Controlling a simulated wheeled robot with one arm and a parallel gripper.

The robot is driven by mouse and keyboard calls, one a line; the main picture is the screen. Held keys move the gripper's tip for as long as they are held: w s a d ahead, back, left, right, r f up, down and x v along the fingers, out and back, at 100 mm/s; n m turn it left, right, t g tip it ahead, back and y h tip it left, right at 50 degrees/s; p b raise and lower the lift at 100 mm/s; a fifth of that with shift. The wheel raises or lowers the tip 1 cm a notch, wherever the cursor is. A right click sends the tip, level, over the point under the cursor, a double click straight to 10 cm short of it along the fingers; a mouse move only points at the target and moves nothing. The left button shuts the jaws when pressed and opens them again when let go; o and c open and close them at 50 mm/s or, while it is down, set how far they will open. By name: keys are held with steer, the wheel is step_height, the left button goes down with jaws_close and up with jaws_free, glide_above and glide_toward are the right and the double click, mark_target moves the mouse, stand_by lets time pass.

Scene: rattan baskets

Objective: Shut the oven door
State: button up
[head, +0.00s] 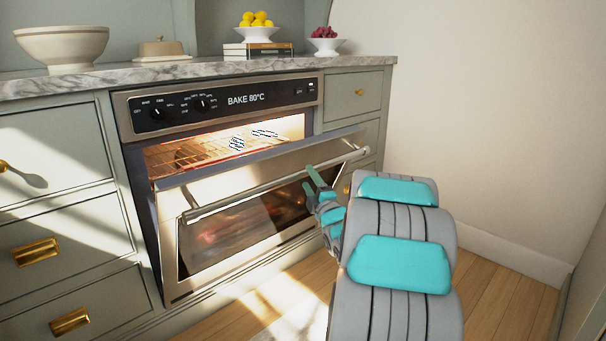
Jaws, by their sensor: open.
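The oven (212,103) is built into the cabinets, with a dark control panel reading "BAKE 80°C". Its door (170,240) is partly open, tilted outward at the top, with a lit rack showing in the gap above it. A metal handle bar (270,188) runs along the door's upper front. My gripper (313,180) is at the right part of the door, close to the handle. It is open, with its fingers pointing up and left. I cannot tell whether it touches the door or handle. My arm hides the door's lower right area.
Drawers flank the oven. Wooden floor (505,290) lies clear at right, before a bare wall.

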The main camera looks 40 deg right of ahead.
mark_target(307, 175)
steer(key=shift+x, duration=2.1)
jaws_close()
